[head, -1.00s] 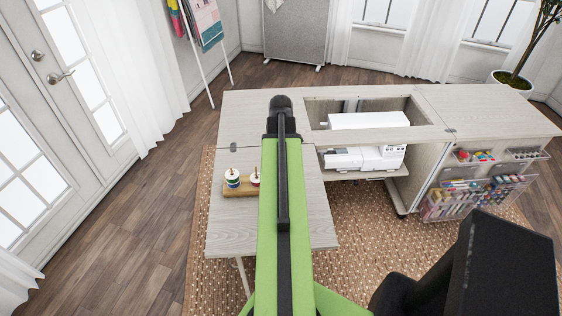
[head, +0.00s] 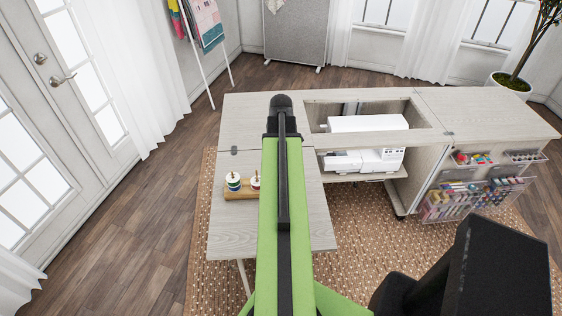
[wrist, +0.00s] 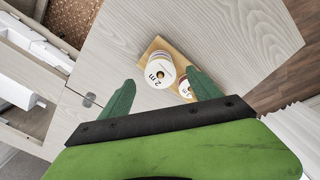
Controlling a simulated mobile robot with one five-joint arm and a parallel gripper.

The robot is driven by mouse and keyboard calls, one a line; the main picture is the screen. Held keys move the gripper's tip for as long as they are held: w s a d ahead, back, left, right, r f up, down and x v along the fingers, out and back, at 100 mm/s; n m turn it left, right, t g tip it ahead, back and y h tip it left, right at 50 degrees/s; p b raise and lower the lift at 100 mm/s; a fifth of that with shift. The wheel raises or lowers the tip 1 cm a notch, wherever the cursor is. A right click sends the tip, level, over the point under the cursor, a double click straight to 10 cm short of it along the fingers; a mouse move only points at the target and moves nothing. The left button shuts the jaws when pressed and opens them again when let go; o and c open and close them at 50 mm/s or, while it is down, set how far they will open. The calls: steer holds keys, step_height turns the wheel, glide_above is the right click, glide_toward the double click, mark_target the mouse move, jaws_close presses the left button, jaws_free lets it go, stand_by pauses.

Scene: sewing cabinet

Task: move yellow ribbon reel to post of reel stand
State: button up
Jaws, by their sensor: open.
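The reel stand's wooden base (head: 240,194) sits on the left part of the cabinet top in the head view, left of my arm. It also shows in the wrist view (wrist: 154,45). Two white-topped reel piles stand on it: a taller left pile (head: 233,182) with dark bands, and a right one (head: 255,182) partly behind my arm. In the wrist view, the taller pile's top reel (wrist: 160,72) reads "2m"; the other pile (wrist: 186,92) has reddish edges. I cannot tell which reel is yellow. My gripper (wrist: 160,81) is open, its green fingers apart; contact is unclear.
The pale cabinet top (head: 232,232) is bare in front of the stand. A white sewing machine (head: 365,159) sits in the cabinet's well to the right. Clear bins of thread (head: 470,200) hang on the cabinet's right side.

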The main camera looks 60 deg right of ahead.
step_height(320, 180, up, 15)
steer(key=p, duration=1.3)
steer(key=shift+p, duration=0.3)
steer(key=w+a+f+n+b, duration=0.3)
steer(key=w+a, duration=0.7)
steer(key=a, duration=0.2)
steer(key=w+a+f+n+b, duration=0.2)
steer(key=w+a+f+n, duration=0.1)
steer(key=w+a, duration=0.8)
steer(key=a+f+m+b, duration=0.2)
steer(key=a+m, duration=0.3)
steer(key=a, duration=2.1)
steer(key=shift+w+a+f+b, duration=0.35)
steer(key=shift+w+f+b, duration=0.05)
steer(key=shift+b, duration=0.5)
